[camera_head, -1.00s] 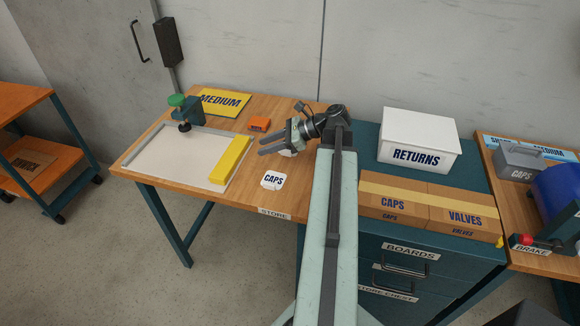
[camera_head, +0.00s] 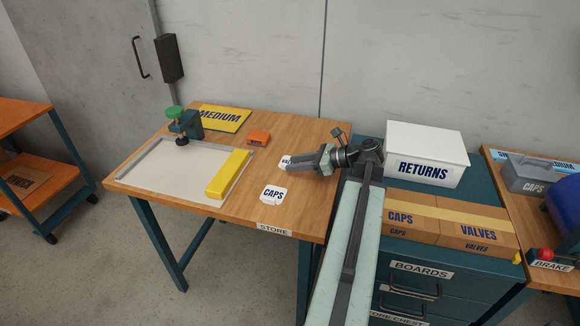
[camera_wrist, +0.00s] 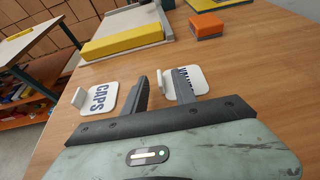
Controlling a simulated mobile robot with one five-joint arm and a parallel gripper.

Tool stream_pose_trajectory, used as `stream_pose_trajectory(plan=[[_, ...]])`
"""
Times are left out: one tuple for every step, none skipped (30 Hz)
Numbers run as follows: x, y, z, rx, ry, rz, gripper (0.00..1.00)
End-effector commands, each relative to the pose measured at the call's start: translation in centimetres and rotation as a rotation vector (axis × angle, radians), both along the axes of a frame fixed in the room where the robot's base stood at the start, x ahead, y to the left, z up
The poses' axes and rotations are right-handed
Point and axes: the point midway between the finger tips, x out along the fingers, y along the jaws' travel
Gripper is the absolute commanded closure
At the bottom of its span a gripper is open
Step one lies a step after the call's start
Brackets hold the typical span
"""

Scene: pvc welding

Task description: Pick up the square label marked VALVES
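The VALVES label is a white square plate with a raised tab, lying on the wooden bench. In the head view its left part (camera_head: 284,161) shows just past my gripper (camera_head: 292,166), which hides the rest. In the wrist view the label (camera_wrist: 198,78) lies at the fingertips of my gripper (camera_wrist: 160,74). The right finger covers part of its lettering, and its tab appears in the gap between the fingers. The fingers stand apart, open; I cannot tell whether either touches the label.
A similar CAPS label (camera_head: 273,195) lies close by, left of the fingers in the wrist view (camera_wrist: 98,98). A yellow bar (camera_head: 229,174) lies on a white tray (camera_head: 165,172). An orange block (camera_head: 259,138) sits farther back. A RETURNS box (camera_head: 425,152) stands right of my arm.

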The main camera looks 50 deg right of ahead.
Motion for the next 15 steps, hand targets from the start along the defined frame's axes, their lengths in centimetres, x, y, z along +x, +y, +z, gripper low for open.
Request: stream_pose_trajectory(plan=[[0.8,0.5,-0.8,0.0,0.0,0.003,0.67],[1.2,0.7,-1.0,0.001,0.0,0.003,0.67],[1.6,0.8,-1.0,0.0,0.0,0.001,0.67],[1.8,0.9,-1.1,0.0,0.0,0.001,0.67],[1.9,0.9,-1.0,0.0,0.0,0.001,0.67],[1.9,0.9,-0.9,0.001,0.0,0.0,0.67],[1.8,0.9,-0.9,0.001,0.0,0.0,0.67],[1.8,0.9,-0.9,0.001,0.0,0.0,0.67],[1.8,0.9,-0.9,0.001,0.0,0.0,0.67],[1.8,0.9,-0.9,0.001,0.0,0.0,0.7],[1.8,0.9,-0.9,0.001,0.0,0.0,0.78],[1.8,0.9,-0.9,0.001,0.0,0.0,0.9],[1.8,0.9,-0.9,0.001,0.0,0.0,0.98],[1.8,0.8,-0.9,0.001,0.0,0.0,1.0],[1.8,0.8,-0.9,0.001,0.0,0.0,1.0]])
